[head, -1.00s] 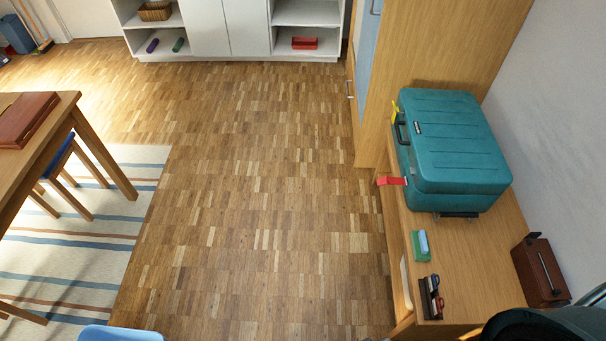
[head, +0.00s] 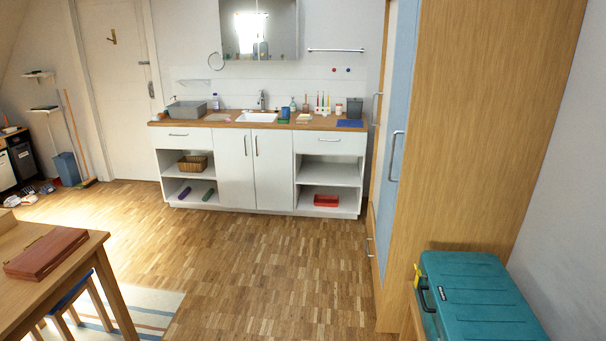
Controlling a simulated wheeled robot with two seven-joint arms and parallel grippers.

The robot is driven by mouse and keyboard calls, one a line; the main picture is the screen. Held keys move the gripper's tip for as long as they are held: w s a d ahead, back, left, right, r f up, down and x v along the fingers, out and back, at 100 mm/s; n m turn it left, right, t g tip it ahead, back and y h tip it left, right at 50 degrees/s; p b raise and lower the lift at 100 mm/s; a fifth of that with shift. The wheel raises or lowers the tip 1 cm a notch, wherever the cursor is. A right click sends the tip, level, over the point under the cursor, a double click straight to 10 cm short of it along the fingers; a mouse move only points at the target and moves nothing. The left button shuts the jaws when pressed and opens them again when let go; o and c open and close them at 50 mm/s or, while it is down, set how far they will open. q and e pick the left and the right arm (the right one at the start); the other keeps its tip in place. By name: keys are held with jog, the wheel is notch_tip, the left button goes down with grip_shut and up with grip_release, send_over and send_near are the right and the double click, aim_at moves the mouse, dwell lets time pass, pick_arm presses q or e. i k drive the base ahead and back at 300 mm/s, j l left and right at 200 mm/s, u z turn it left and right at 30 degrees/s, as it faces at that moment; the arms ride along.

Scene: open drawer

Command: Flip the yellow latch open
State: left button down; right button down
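A yellow latch (head: 417,276) sits on the left side of the teal case (head: 480,285), near its far corner and close to the case's dark handle (head: 428,298). It stands up against the case wall; whether it is fastened is too small to tell. The case lid is shut. The case stands at the lower right, and its near part is cut off by the bottom edge of the view. Neither of my grippers shows in the head view.
A tall wooden cabinet (head: 485,130) stands directly behind the case. A table (head: 95,255) with a reddish-brown box (head: 46,253) is at the lower left. A white sink counter (head: 230,170) lines the back wall. The wooden floor (head: 270,270) between them is clear.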

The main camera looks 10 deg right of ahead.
aim_at(417, 278)
jog(key=z, duration=0.7)
jog(key=i+j+z, duration=0.15)
jog(key=z, duration=0.25)
jog(key=i+j+z, duration=0.5)
jog(key=z, duration=0.35)
jog(key=i+j, duration=0.15)
jog(key=j, duration=0.25)
jog(key=i+j+z, duration=0.15)
jog(key=j, duration=0.25)
jog(key=i+j, duration=0.1)
jog(key=j, duration=0.35)
jog(key=i+j+z, duration=0.1)
jog(key=j, duration=0.3)
